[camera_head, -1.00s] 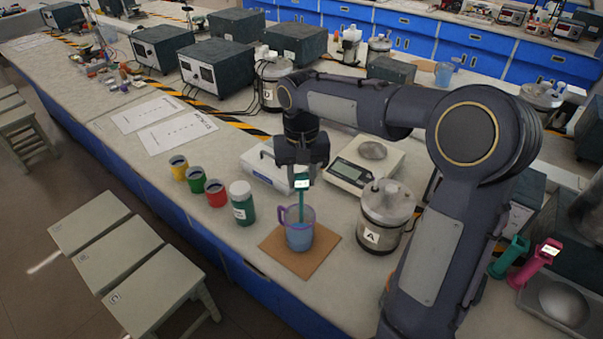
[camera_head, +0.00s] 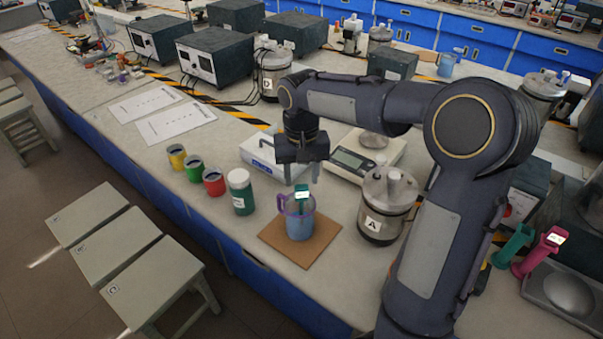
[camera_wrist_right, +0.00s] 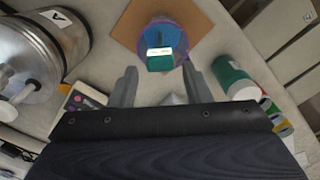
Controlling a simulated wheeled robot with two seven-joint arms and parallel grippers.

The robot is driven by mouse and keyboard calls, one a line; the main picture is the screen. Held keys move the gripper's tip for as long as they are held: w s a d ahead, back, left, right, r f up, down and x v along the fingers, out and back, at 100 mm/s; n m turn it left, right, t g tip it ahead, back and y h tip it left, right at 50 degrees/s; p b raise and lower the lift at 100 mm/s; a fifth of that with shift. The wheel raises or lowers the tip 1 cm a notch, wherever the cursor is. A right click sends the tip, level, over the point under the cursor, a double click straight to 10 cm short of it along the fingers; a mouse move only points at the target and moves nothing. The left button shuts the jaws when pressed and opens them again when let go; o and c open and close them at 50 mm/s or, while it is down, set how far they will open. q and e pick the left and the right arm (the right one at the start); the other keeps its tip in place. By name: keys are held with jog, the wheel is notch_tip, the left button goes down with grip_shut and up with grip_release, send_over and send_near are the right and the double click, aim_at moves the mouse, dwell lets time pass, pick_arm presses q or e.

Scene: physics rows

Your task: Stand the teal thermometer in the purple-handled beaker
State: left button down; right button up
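The teal thermometer (camera_head: 302,197) stands inside the purple-handled beaker (camera_head: 300,226), its head with a bright display showing above the rim. The lower part is hidden in the bluish beaker. The beaker sits upright on a brown square mat (camera_head: 325,248). In the right wrist view the thermometer head (camera_wrist_right: 160,62) shows over the beaker (camera_wrist_right: 163,32). My right gripper (camera_head: 302,177) is open just above the thermometer, its fingers apart with nothing between them; its fingers also show spread in the right wrist view (camera_wrist_right: 159,76). My left gripper is not in view.
A green jar (camera_head: 241,191) and red, green and yellow cups stand left of the mat. A metal canister marked A (camera_head: 386,205) stands close on the right. A balance (camera_head: 352,162) is behind. Teal (camera_head: 514,246) and pink (camera_head: 541,250) devices stand far right.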

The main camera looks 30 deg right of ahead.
jog(key=shift+o, duration=1)
notch_tip(320, 180, up, 8)
jog(key=shift+f, duration=0.1)
dwell(0.4)
jog(key=s+a+f+n+t+y, duration=0.1)
jog(key=s+a+f+t+y, duration=0.1)
jog(key=s, duration=0.9)
jog(key=s+a+f+n+t+y, duration=0.1)
jog(key=s+a+f+t, duration=0.2)
jog(key=s, duration=0.8)
notch_tip(320, 180, down, 2)
jog(key=shift+a+f+n+t+y, duration=0.1)
jog(key=shift+a+n+t+y, duration=0.3)
jog(key=shift+a, duration=0.75)
